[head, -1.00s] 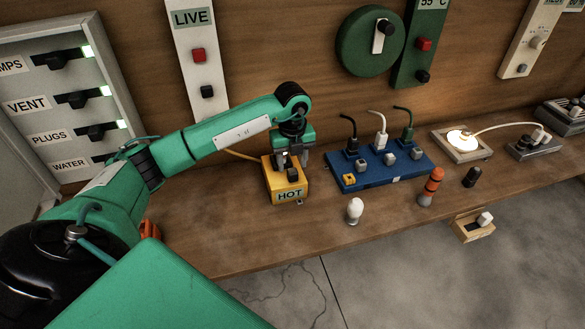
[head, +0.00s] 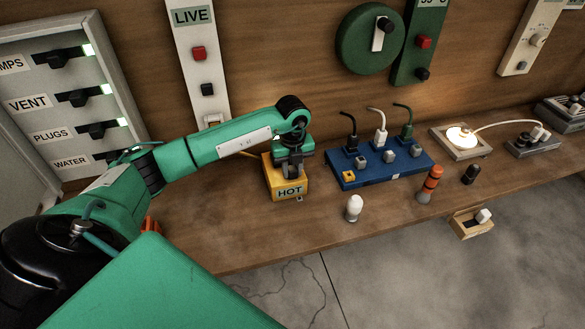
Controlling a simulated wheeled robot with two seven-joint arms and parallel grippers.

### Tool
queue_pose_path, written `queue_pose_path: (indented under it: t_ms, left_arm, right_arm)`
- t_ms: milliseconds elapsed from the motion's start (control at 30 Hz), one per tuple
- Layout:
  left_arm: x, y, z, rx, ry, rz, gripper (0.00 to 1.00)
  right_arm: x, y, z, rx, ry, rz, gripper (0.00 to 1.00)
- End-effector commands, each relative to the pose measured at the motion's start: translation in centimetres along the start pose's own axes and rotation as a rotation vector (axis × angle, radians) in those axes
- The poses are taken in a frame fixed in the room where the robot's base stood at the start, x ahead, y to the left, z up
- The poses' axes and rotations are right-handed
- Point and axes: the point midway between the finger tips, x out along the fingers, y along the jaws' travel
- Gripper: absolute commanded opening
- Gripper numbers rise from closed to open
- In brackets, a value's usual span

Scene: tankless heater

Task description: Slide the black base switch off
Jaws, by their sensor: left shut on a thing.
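My left gripper (head: 291,168) is lowered onto the top of a yellow box (head: 274,184) labelled HOT on the bench. It is shut on a small dark grey knob there, mostly hidden by the fingers. No part is labelled as the black base switch, so I cannot tell for sure which it is. A small wooden box (head: 467,229) at the bench's front edge has a dark top with a white knob (head: 483,215) at its right end. My right gripper is not in view.
A blue power strip (head: 350,184) with several plugs and grey switches is close right of the yellow box. A lit lamp (head: 461,137) is farther right. Left is a breaker panel (head: 20,88).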

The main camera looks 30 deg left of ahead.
Motion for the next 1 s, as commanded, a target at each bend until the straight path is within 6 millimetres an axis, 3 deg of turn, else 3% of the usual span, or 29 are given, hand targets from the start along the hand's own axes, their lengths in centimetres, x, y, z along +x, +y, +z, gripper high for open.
queue_pose_path:
  t_ms: [400,733,767,800,867,1000]
  left_arm:
    - [0.0,4.2,0.0,-0.001,0.000,0.001,0.00]
    - [0.0,4.5,0.0,-0.001,0.001,0.004,0.00]
    - [0.0,4.5,0.0,-0.001,0.001,0.004,0.31]
    - [0.0,4.5,0.0,-0.001,0.001,0.004,0.39]
    - [0.0,4.5,0.0,-0.001,0.001,0.003,0.49]
    - [0.0,4.5,0.0,0.000,0.001,0.002,0.49]
  right_arm:
    - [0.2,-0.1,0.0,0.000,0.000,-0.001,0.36]
    - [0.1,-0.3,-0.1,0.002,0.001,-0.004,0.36]
    - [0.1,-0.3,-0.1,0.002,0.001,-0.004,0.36]
    - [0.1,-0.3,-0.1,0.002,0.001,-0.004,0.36]
    - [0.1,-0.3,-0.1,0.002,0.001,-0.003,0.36]
    - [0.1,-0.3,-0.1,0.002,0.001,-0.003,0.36]
